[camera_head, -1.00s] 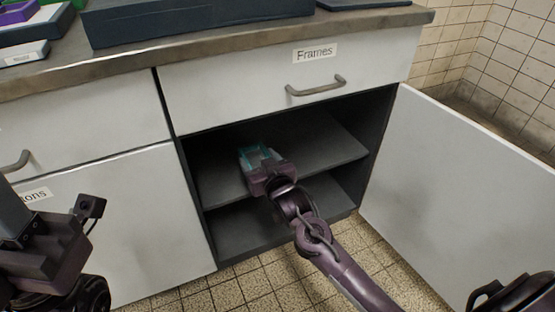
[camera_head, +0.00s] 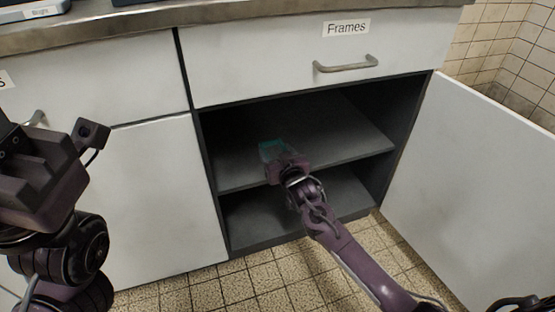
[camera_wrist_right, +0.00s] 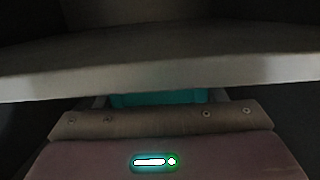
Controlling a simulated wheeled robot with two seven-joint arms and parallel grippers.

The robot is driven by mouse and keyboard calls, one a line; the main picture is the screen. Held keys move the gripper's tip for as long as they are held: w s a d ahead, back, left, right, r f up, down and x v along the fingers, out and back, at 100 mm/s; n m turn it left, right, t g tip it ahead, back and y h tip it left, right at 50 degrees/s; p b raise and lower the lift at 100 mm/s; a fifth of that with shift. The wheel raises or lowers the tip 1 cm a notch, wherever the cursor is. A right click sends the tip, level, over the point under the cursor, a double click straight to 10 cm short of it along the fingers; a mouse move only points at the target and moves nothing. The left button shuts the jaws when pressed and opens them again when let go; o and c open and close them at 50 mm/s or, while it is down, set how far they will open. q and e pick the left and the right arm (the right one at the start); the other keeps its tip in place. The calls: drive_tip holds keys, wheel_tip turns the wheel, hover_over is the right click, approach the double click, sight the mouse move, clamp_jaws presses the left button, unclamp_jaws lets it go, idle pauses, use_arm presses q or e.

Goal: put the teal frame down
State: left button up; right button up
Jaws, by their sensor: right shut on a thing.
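The teal frame (camera_head: 272,150) is inside the open cabinet under the "Frames" drawer, at the middle shelf (camera_head: 340,140). My right gripper (camera_head: 279,160) reaches in from the front and is shut on it. In the right wrist view only a teal strip of the frame (camera_wrist_right: 160,99) shows beyond the gripper body (camera_wrist_right: 160,125). I cannot tell whether the frame touches the shelf. My left gripper (camera_head: 40,170) is outside, in front of the closed cabinet at left; its fingers are not clearly visible.
The cabinet door (camera_head: 465,180) stands open at right. The "Frames" drawer (camera_head: 300,65) is shut above the opening. The middle shelf looks otherwise empty. In the right wrist view a pale board edge (camera_wrist_right: 160,72) runs across, close to the gripper.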

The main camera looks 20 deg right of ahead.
drive_tip(key=shift+f, duration=0.1)
drive_tip(key=o, duration=1.1)
drive_tip(key=shift+f, duration=0.15)
